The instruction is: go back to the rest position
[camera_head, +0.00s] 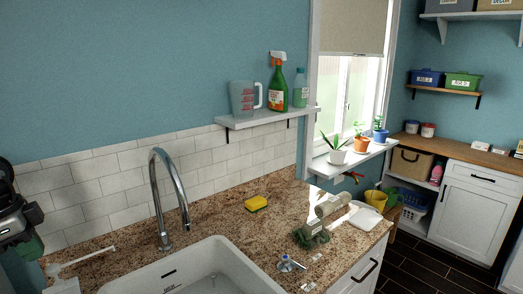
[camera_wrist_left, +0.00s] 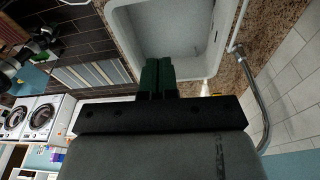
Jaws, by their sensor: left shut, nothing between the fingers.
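My left gripper (camera_head: 30,243) is at the left edge of the head view, in front of the tiled wall and left of the sink. In the left wrist view its two green fingers (camera_wrist_left: 158,76) are pressed together with nothing between them, and the sink shows beyond them. A dark arm part with a green tip (camera_wrist_left: 46,32), apparently my right gripper, is at the upper left of the left wrist view. It is too small to tell how its jaws stand.
The white sink (camera_head: 135,280) has a tall chrome faucet (camera_head: 168,195). A yellow sponge (camera_head: 256,203) and a dark green item (camera_head: 311,236) lie on the granite counter (camera_head: 225,222). A wall shelf (camera_head: 268,119) holds a jug and bottles. Washing machines (camera_wrist_left: 40,118) stand far off.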

